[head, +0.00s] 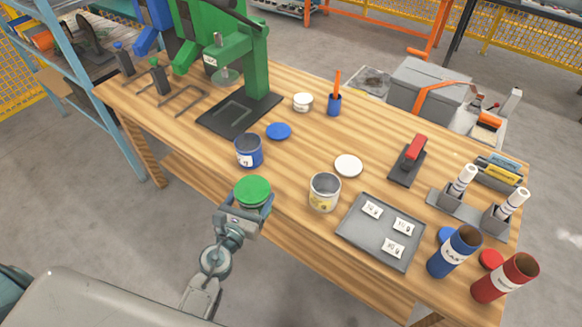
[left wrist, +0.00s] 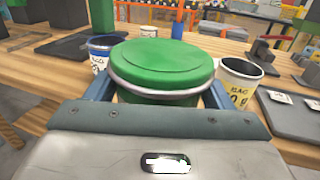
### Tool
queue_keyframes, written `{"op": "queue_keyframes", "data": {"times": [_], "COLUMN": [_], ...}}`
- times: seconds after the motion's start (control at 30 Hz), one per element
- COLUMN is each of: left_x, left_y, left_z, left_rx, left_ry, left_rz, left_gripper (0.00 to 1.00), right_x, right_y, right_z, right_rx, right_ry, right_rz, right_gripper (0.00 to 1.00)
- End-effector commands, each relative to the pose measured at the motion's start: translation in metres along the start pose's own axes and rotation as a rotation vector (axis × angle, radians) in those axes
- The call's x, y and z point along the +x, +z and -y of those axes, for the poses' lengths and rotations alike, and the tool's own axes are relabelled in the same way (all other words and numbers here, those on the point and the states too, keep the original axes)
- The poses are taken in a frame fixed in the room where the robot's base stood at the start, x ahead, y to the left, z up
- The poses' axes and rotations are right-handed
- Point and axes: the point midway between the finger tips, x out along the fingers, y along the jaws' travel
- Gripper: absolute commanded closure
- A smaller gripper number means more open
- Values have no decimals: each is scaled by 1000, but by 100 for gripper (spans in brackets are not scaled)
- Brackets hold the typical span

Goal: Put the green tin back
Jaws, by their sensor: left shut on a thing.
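The green tin (head: 252,190) has its green lid on and is at the front edge of the wooden table. It fills the middle of the left wrist view (left wrist: 162,65). My left gripper (head: 245,208) is shut on the green tin, with one finger on each side of it. I cannot tell whether the tin touches the table or is held just above it. My right gripper is not in view.
A grey tray (head: 381,232) with labels lies farther right. A green press (head: 240,60) stands at the back left. A white lid (head: 348,166) lies mid-table.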

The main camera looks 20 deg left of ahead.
Motion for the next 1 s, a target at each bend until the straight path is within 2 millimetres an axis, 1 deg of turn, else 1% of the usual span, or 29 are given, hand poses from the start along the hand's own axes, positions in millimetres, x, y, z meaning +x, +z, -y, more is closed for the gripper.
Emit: {"op": "queue_keyframes", "data": {"times": [0.07, 0.13, 0.23, 0.4, 0.5, 0.6, 0.7, 0.83, 1.0], "left_x": [1, 7, 24, 65, 91, 116, 135, 148, 157], "left_y": [0, 1, 1, -4, -7, -10, -12, -14, -14], "left_z": [0, 1, 3, 9, 13, 17, 19, 21, 23], "left_rx": [0, -1, -2, -1, -1, -2, 0, 0, -1], "left_ry": [0, 0, 0, 0, -1, -1, -1, -1, -1], "left_rz": [1, 1, 3, 3, 3, 3, 2, 1, 2], "left_gripper": [52, 52, 52, 52, 52, 52, 52, 52, 52], "right_x": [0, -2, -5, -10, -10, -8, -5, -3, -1], "right_y": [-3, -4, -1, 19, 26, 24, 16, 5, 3], "right_z": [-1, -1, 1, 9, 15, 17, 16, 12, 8], "right_rx": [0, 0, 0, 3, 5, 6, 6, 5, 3], "right_ry": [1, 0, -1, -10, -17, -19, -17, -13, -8], "right_rz": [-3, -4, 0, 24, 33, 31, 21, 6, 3], "right_gripper": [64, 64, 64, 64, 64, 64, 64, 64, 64]}}
